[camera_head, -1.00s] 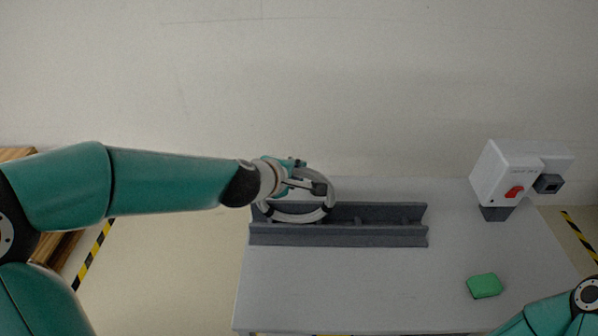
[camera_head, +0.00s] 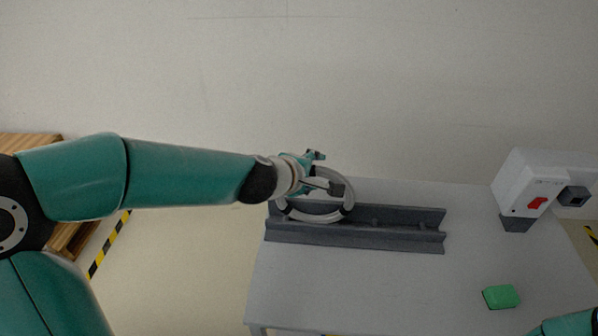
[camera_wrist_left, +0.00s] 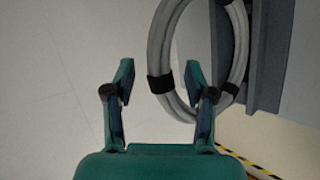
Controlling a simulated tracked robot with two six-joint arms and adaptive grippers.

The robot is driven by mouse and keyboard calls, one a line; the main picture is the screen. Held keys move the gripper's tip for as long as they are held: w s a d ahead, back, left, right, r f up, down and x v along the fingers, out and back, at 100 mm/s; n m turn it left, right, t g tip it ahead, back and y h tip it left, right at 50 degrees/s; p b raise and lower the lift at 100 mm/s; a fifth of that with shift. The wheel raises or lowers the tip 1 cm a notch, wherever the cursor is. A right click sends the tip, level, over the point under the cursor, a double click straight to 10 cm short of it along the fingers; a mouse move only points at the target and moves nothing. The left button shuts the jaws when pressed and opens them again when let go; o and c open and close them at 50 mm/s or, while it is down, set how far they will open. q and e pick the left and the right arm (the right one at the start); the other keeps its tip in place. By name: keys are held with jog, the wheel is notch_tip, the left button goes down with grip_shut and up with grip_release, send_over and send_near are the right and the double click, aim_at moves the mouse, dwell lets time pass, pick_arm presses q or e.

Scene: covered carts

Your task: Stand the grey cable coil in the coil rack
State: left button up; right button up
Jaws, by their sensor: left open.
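The grey cable coil (camera_head: 322,218) stands on edge in the left end of the dark grey coil rack (camera_head: 395,240), its lower part between the rack's two long walls. My left gripper (camera_head: 326,172) is open at the coil's upper part. In the left wrist view, the coil (camera_wrist_left: 158,50) with its black bands shows large, and the rack (camera_wrist_left: 268,60) lies behind it. The coil's near side passes between the spread fingertips of the left gripper (camera_wrist_left: 160,82); contact is not clear.
The rack stands along the back of a grey cart top (camera_head: 380,290). A white box with a red switch (camera_head: 530,190) stands at the back right, and a green block (camera_head: 501,297) lies at the front right. The front middle of the cart is clear.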

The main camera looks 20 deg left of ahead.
pick_arm(q)
jog(key=v, duration=1.1)
jog(key=shift+f, duration=0.1)
dwell(0.5)
